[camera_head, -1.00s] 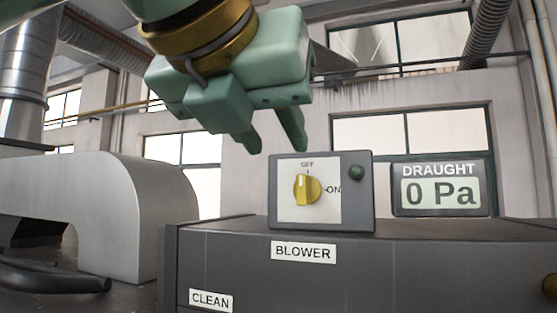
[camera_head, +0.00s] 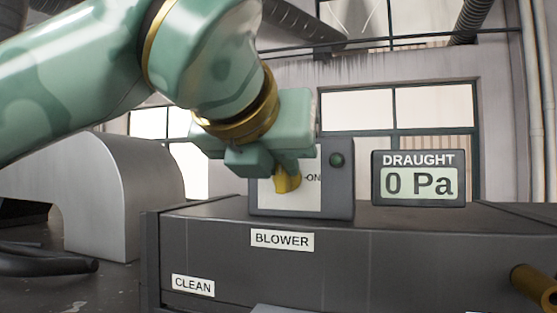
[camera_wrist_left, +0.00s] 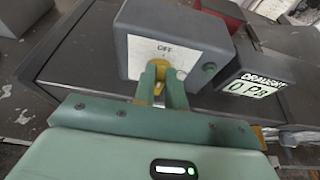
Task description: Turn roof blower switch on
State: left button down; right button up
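The blower box (camera_head: 345,190) is a dark grey box with a white plate, an ON mark at right and a dark green lamp (camera_head: 336,160). Its yellow switch knob (camera_head: 287,184) is partly covered by my left gripper (camera_head: 289,168). In the left wrist view, the knob (camera_wrist_left: 160,65) sits between the two fingertips of my left gripper (camera_wrist_left: 161,76), which look closed on its sides, below the OFF mark. The knob's exact angle is hard to tell. The draught display (camera_head: 419,181) reads 0 Pa. My right gripper is not seen.
The blower box stands on a dark cabinet (camera_head: 350,260) with BLOWER and CLEAN labels. A pale curved duct (camera_head: 100,190) stands at left. A brass-coloured knob (camera_head: 535,284) sticks out at lower right. The cabinet top between the blower box and the display looks clear.

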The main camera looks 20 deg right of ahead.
aim_at(293, 180)
pick_arm(q)
jog(key=shift+f, duration=0.15)
jog(key=shift+d, duration=0.1)
jog(key=m+t+y+b, duration=0.1)
jog(key=m+b, duration=0.1)
jog(key=m+t+y+b, duration=0.1)
jog(key=m+b, duration=0.1)
jog(key=s+d+f+m+t+y+b, duration=0.1)
jog(key=m, duration=0.1)
jog(key=shift+d+b, duration=0.1)
jog(key=shift+b, duration=0.3)
jog(key=m+t+b, duration=0.1)
jog(key=m, duration=0.1)
jog(key=f+m+t+y+b, duration=0.1)
jog(key=m+b, duration=0.1)
jog(key=shift+d+m+b, duration=0.2)
jog(key=shift+m+b, duration=0.1)
jog(key=shift+f+m+t+b, duration=0.15)
jog(key=shift+m+t+b, duration=0.55)
jog(key=shift+m+b, duration=0.65)
jog(key=shift+m, duration=0.25)
